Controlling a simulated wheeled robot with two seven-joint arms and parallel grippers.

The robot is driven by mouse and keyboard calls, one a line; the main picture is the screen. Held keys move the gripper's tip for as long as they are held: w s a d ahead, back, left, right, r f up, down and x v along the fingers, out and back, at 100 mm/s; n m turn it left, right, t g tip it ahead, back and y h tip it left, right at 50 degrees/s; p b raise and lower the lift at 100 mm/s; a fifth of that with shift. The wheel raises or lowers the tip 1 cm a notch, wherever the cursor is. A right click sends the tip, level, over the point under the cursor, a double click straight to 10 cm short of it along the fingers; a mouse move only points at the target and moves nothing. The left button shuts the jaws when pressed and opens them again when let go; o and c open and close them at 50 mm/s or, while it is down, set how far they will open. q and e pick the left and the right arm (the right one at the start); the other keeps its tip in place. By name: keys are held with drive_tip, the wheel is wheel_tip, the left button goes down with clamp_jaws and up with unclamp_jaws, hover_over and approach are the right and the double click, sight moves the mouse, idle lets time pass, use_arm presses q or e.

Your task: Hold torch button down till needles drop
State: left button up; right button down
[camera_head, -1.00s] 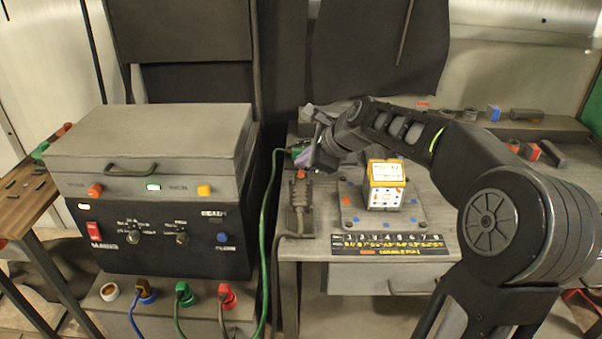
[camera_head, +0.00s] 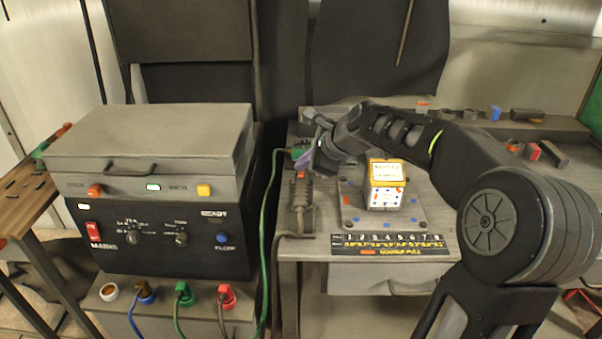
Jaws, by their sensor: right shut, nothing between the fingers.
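No needles can be made out in this view. My left gripper is not in view.
A white and yellow box (camera_head: 386,185) stands on a plate right of the torch, with a numbered strip (camera_head: 390,244) in front. A green cable (camera_head: 266,240) hangs between unit and bench. Small blocks line the rear shelf (camera_head: 460,122).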

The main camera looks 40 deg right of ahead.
sight(304, 175)
drive_tip(key=shift+f, duration=0.45)
idle(0.4)
drive_tip(key=shift+r, duration=0.1)
idle(2.8)
drive_tip(key=shift+r+p, duration=0.7)
drive_tip(key=shift+r, duration=0.1)
wheel_tip(304, 175, up, 5)
drive_tip(key=p, duration=0.5)
idle(0.5)
